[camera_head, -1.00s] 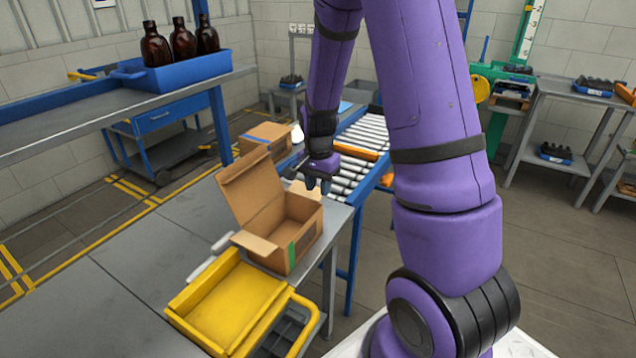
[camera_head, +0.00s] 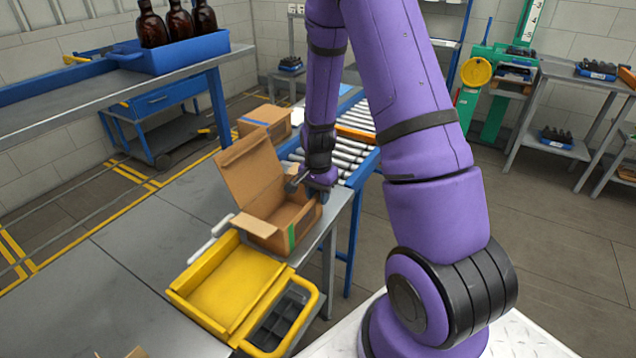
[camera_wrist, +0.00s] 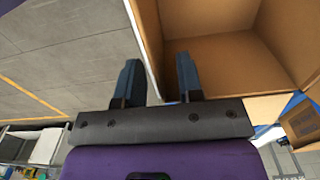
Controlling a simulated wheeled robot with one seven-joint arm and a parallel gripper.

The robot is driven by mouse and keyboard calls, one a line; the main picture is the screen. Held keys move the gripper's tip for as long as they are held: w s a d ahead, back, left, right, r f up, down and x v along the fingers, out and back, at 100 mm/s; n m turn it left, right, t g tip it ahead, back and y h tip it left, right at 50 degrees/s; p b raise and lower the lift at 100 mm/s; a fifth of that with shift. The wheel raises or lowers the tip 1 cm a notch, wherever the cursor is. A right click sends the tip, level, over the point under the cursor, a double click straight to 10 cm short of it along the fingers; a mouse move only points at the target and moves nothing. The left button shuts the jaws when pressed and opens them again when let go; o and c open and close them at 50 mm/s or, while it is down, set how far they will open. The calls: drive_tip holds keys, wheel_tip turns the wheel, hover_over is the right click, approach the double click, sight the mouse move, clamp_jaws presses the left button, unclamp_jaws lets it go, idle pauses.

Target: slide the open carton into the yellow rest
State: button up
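The open brown carton (camera_head: 274,240) stands on the grey table, its tall lid flap raised on the left. The yellow rest (camera_head: 232,285) is a shallow tray just in front of the carton, with no carton in it. My gripper (camera_head: 321,188) is low at the carton's right side. In the wrist view my gripper (camera_wrist: 158,78) is open, its two dark fingers apart, with a carton wall edge running between them. The carton's inside (camera_wrist: 215,60) shows to the right there and looks empty. Whether a finger touches the wall cannot be told.
A dark compartment tray (camera_head: 278,320) with a yellow rim adjoins the rest. Another carton (camera_head: 266,122) and a roller conveyor (camera_head: 345,150) are behind. The table (camera_head: 130,245) is clear to the left.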

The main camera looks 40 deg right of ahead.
drive_tip(key=shift+f, duration=0.85)
clamp_jaws()
